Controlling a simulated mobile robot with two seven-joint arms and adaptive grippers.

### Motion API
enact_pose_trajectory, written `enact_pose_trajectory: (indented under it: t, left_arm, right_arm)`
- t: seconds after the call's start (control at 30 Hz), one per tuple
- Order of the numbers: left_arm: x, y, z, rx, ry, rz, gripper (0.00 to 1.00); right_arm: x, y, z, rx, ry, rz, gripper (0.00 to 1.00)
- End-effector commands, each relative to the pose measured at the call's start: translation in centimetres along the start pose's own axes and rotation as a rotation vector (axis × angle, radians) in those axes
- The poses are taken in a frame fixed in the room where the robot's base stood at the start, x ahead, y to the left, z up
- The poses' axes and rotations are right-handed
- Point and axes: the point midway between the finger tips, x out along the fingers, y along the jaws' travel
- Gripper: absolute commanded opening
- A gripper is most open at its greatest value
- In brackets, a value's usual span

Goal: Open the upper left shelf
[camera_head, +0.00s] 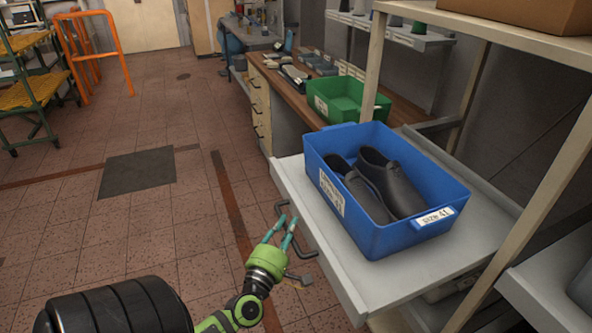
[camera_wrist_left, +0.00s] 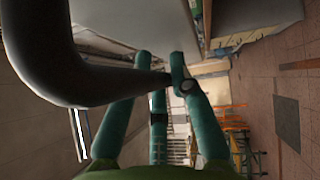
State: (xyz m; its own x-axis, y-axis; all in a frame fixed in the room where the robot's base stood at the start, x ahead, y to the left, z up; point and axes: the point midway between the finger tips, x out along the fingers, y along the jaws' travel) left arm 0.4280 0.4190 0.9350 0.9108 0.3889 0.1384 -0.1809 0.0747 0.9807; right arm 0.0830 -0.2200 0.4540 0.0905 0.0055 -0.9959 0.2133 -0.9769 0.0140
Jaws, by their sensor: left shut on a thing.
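The upper left shelf (camera_head: 345,262) is a light grey board that juts out past the cream rack posts. It carries a blue bin (camera_head: 391,238) with a pair of dark shoe-shaped pieces (camera_head: 388,182) inside. A dark bent handle (camera_head: 305,254) is on the shelf's front edge. My left gripper (camera_head: 287,222), with teal fingers, is at this handle and shut on it. In the left wrist view the thick dark handle bar (camera_wrist_left: 62,75) crosses between the fingers. Part of the handle is hidden by the fingers. My right gripper is in neither view.
A green bin (camera_head: 345,98) stands on a wooden workbench (camera_head: 297,98) behind the rack. A cream post (camera_head: 374,65) rises close behind the blue bin. Another grey shelf (camera_head: 540,300) is at the lower right. The tiled floor on the left is mostly clear.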

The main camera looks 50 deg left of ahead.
Motion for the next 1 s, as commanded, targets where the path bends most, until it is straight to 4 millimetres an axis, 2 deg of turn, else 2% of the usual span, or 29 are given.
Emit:
enact_pose_trajectory:
  t: [0.2,0.6,0.63,0.67,1.0]
  left_arm:
    - [-0.64,-0.16,-0.37,-0.007,-0.002,-0.008,0.00]
    - [-0.69,-0.15,-0.41,-0.007,-0.003,-0.009,0.00]
    - [-0.69,-0.15,-0.40,-0.007,-0.003,-0.009,0.29]
    - [-0.69,-0.16,-0.40,-0.007,-0.003,-0.009,0.32]
    - [-0.74,0.01,-0.49,-0.003,-0.001,-0.004,0.32]
  right_arm:
    - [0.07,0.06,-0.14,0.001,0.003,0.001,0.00]
    - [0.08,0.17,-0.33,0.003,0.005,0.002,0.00]
    - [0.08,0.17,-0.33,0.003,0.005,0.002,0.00]
    - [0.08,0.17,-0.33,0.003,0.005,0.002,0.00]
    - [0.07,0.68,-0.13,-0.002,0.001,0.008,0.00]
